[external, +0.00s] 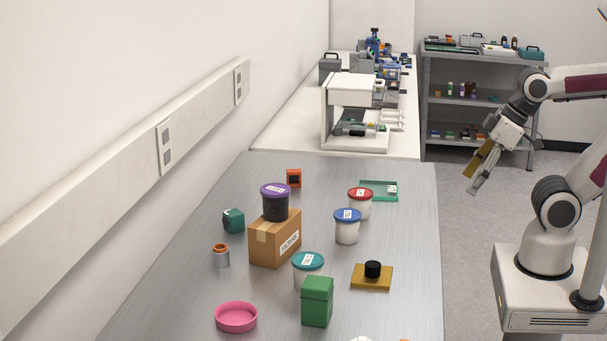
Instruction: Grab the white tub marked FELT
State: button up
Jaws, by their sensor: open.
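Three white tubs stand on the metal table: one with a red lid (360,206), one with a blue lid (347,230), and one with a teal lid (307,272). Each lid carries a small white label, too small to read here, so I cannot tell which tub is marked FELT. The green container partly hides the front of the teal-lidded tub. My gripper (470,184) is open and empty, raised off the table's right side, well apart from all the tubs.
A dark purple-lidded tub (275,204) stands on a cardboard box (264,246). A green container (317,302), a mustard block with a black knob (371,280), a pink dish (236,317) and a teal tray (377,184) surround the white tubs. The table's right edge is mostly clear.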

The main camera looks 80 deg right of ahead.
jog(key=shift+o, duration=0.2)
jog(key=shift+w, duration=0.1)
dwell(0.4)
jog(key=w+d+r+n+t+h, duration=0.1)
jog(key=w+d+t, duration=0.1)
jog(key=w+d, duration=0.45)
jog(key=w+d+r+n+t+h, duration=0.15)
jog(key=w+d, duration=0.25)
jog(key=w, duration=0.6)
jog(key=w+d+r+n+t+h, duration=0.1)
jog(key=w+d+r+t, duration=0.1)
jog(key=w+d, duration=0.5)
jog(key=n+y, duration=0.5)
jog(key=y, duration=0.4)
send_over(355, 212)
jog(key=w+d, duration=0.2)
jog(key=d, duration=0.5)
notch_tip(355, 212, down, 12)
jog(key=shift+s+a+f+n+g+y, duration=0.2)
jog(key=shift+s+a+f+g+y, duration=0.25)
jog(key=shift+s+f+y, duration=0.35)
jog(key=shift+s+a+f+n+g+y, duration=0.25)
jog(key=shift+s+a+f+y, duration=0.45)
jog(key=shift+s, duration=0.35)
jog(key=shift+s+a+f+n+g+y, duration=0.2)
jog(key=shift+s+a+f+g+y, duration=0.3)
jog(key=shift+s+y, duration=0.4)
jog(key=shift+d, duration=0.1)
